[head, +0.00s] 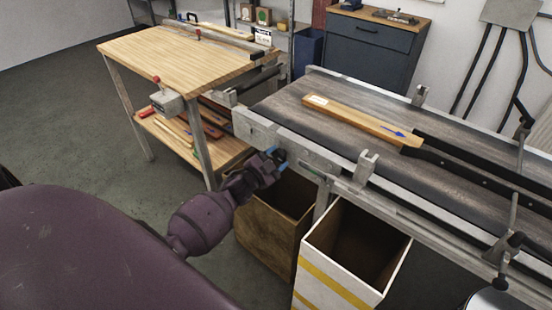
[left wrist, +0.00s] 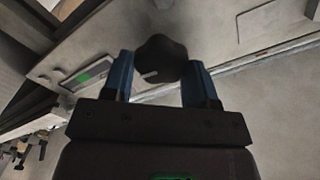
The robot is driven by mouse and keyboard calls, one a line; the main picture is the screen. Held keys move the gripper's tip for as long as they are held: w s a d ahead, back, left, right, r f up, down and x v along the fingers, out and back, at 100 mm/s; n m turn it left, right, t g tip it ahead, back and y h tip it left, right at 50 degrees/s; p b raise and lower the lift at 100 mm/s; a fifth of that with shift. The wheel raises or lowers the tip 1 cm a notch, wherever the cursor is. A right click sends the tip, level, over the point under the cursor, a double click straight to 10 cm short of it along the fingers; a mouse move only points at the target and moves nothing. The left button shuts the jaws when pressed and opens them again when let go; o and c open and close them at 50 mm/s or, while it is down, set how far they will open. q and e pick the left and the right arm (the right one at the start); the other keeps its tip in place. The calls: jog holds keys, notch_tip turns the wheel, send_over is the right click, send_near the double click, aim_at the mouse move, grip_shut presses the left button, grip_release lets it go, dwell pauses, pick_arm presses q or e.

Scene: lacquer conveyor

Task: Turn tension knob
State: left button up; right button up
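The dark lobed tension knob (left wrist: 161,59) shows in the left wrist view, on the pale metal side of the conveyor. A light pointer mark lies across its lower part. My left gripper (left wrist: 159,72) has its two blue fingers apart, one on each side of the knob. The gap is nearly filled by the knob; I cannot tell whether the fingers press on it. In the head view my left gripper (head: 277,158) is at the near side of the conveyor (head: 280,100), and the knob is hidden there. My right gripper is out of view.
A wooden board with a blue arrow (head: 365,121) lies on the belt. An open brown bin (head: 262,235) and a white bin with yellow stripes (head: 335,285) stand below the conveyor. A wooden workbench (head: 170,60) is behind left. Grey floor is clear at far left.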

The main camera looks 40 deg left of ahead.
pick_arm(q)
jog(key=o, duration=0.4)
jog(key=s, duration=1)
jog(key=shift+s+a+p, duration=0.35)
jog(key=shift+s+a, duration=0.05)
jog(key=shift+a+f, duration=0.1)
jog(key=s+d+f+n+g, duration=0.2)
jog(key=s+d+f, duration=0.1)
jog(key=s, duration=0.3)
jog(key=s+d+f+n+g+y, duration=0.1)
jog(key=s+d+f+n+g, duration=0.1)
jog(key=s, duration=0.4)
jog(key=s+d+f+n+g, duration=0.2)
jog(key=s+d+f+n, duration=0.1)
jog(key=s+d, duration=0.3)
jog(key=shift+s+d+f+n+g, duration=0.1)
jog(key=shift+s+f+n+g, duration=0.2)
jog(key=shift+s+n+g, duration=0.15)
